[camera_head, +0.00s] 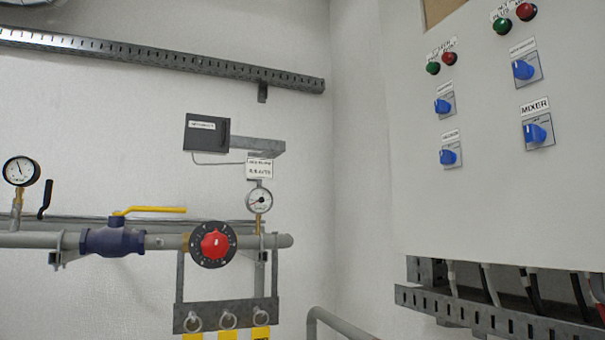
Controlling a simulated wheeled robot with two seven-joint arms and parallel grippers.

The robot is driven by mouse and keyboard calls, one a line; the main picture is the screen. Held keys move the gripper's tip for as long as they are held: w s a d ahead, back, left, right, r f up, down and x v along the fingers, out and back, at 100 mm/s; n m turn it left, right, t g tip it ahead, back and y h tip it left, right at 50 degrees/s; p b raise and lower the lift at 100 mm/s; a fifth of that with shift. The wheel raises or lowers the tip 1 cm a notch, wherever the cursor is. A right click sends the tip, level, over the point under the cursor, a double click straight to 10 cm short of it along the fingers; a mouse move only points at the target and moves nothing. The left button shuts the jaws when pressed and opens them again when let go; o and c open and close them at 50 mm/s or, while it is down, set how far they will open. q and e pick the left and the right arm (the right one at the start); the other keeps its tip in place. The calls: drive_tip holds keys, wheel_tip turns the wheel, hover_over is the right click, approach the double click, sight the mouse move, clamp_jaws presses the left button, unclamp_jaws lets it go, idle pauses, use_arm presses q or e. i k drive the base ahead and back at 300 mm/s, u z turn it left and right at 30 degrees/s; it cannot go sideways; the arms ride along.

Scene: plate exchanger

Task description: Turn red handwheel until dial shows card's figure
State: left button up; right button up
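The red handwheel (215,244) sits at the centre of a dark round plate with pale marks, on a grey horizontal pipe. A round white dial (259,201) stands just above and right of it on a brass stem; its needle is too small to read. A white card (259,168) with small print is fixed directly above that dial; its figure cannot be made out. Another dial (20,171) stands on the pipe at the far left. Neither of my grippers shows in the head view.
A blue valve (112,239) with a yellow lever (150,210) is left of the handwheel. Below hangs a bracket (226,313) with rings and yellow tags. A grey panel (480,190) with blue knobs fills the right, and a grey rail (340,322) stands at bottom centre.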

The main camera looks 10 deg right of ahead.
sight(214, 245)
drive_tip(key=z, duration=0.1)
drive_tip(key=i, duration=0.65)
drive_tip(key=u, duration=0.75)
drive_tip(key=i, duration=1.15)
drive_tip(key=u, duration=1.55)
drive_tip(key=i, duration=1.05)
drive_tip(key=z, duration=3.65)
